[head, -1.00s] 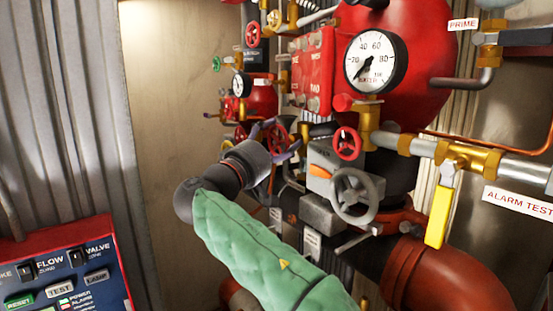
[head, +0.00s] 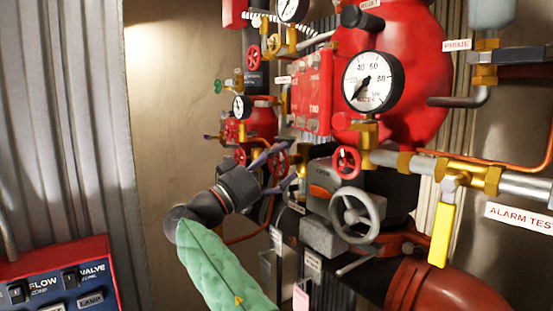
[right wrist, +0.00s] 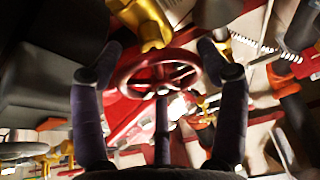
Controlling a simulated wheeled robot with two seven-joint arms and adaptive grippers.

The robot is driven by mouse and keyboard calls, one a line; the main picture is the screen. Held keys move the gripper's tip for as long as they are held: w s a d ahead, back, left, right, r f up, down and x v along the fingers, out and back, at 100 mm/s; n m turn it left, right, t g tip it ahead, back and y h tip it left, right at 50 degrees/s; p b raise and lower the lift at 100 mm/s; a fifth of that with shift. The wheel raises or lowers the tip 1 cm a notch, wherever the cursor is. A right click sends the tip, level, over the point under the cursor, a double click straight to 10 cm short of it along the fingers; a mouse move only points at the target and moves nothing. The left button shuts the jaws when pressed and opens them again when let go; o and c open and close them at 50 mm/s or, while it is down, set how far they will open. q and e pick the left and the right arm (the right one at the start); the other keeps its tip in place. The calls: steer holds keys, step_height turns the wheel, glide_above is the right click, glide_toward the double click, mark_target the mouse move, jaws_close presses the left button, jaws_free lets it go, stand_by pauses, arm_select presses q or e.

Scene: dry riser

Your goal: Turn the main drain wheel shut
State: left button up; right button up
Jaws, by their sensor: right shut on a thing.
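My right gripper (head: 284,165), with purple fingers on a dark wrist, is at a small red handwheel (head: 279,157) on the pipework left of centre. The wheel's far side and stem are partly hidden. No readable label marks this wheel as the main drain. My left gripper is not in view.
A grey handwheel (head: 356,215) and another red handwheel (head: 346,162) stand close to the right. A yellow lever (head: 441,235) hangs below the alarm test pipe. A pressure gauge (head: 368,80) sits above. A red control panel (head: 70,285) is at lower left.

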steer(key=shift+w+f+m+g+h+p, duration=0.15)
steer(key=shift+m+g+p, duration=0.1)
steer(key=shift+m, duration=0.3)
steer(key=shift+s+m+g+h+p, duration=0.1)
steer(key=shift+m+g+p, duration=0.15)
steer(key=shift+m, duration=0.35)
steer(key=shift+w+f+m+g+h+p, duration=0.15)
steer(key=shift+m+g+p, duration=0.1)
steer(key=shift+m, duration=0.3)
steer(key=o, duration=1.1)
steer(key=shift+d, duration=0.15)
steer(key=shift+o, duration=0.2)
steer(key=shift+r, duration=0.1)
steer(key=shift+s+r, duration=0.1)
